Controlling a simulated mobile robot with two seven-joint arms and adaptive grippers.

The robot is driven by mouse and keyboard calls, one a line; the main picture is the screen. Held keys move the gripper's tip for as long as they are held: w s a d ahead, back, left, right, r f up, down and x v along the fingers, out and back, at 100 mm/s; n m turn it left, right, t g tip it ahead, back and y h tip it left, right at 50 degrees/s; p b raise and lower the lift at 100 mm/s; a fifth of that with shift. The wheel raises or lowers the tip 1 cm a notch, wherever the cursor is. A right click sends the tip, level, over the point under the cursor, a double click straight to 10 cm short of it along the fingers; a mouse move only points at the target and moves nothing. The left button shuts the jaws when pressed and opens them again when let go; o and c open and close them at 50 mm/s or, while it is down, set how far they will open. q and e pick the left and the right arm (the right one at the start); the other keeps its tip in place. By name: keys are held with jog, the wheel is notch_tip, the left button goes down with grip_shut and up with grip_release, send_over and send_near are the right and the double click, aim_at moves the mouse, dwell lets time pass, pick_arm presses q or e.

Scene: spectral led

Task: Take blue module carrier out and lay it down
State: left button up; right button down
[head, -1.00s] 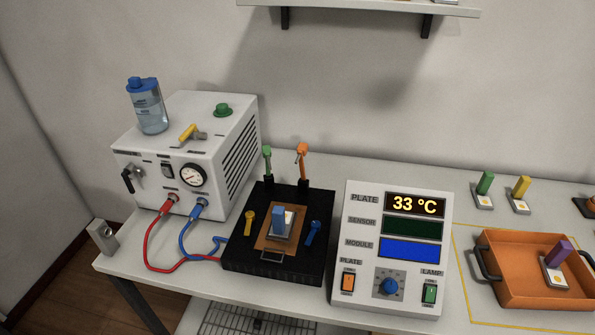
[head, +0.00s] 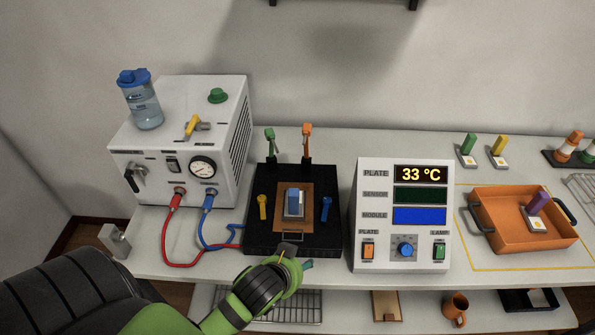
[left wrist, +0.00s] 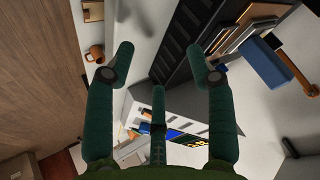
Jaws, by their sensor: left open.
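The blue module carrier (head: 294,202) stands upright on the copper plate (head: 281,220) in the middle of the black fixture (head: 262,242). In the left wrist view its blue block (left wrist: 266,66) shows at the upper right. My left gripper (head: 300,264) is at the front edge of the fixture, in front of the carrier and apart from it. Its fingers (left wrist: 163,60) are spread with nothing between them. My right gripper does not show.
Green and orange clamps (head: 306,145) rise at the fixture's back. A white chiller (head: 180,135) with red and blue hoses stands left. The control panel (head: 402,215), reading 33 °C, is close on the right. An orange tray (head: 490,232) holds a purple carrier (head: 537,206).

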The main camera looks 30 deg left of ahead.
pick_arm(q)
jog(key=w+d+r+m+t+h, duration=0.2)
jog(key=w+r+m+t, duration=0.35)
jog(key=w+r, duration=0.35)
jog(key=w+d+r+m+t+h, duration=0.1)
jog(key=w+d+r+m+t, duration=0.2)
jog(key=w+r+m+t, duration=0.55)
jog(key=s+d+r+m+g+h, duration=0.2)
jog(key=d+r+m+g+h, duration=0.5)
jog(key=d+r+m+h, duration=0.55)
jog(key=m+g+y, duration=1.5)
jog(key=m, duration=0.3)
send_over(293, 191)
jog(key=shift+h, duration=0.25)
notch_tip(293, 191, down, 16)
jog(key=shift+d+f+p, duration=0.1)
jog(key=shift+d+p, duration=0.05)
jog(key=shift+p, duration=0.15)
jog(key=shift+f, duration=0.1)
notch_tip(293, 191, down, 6)
jog(key=shift+r+p, duration=0.2)
jog(key=shift+p, duration=1)
jog(key=shift+f, duration=0.55)
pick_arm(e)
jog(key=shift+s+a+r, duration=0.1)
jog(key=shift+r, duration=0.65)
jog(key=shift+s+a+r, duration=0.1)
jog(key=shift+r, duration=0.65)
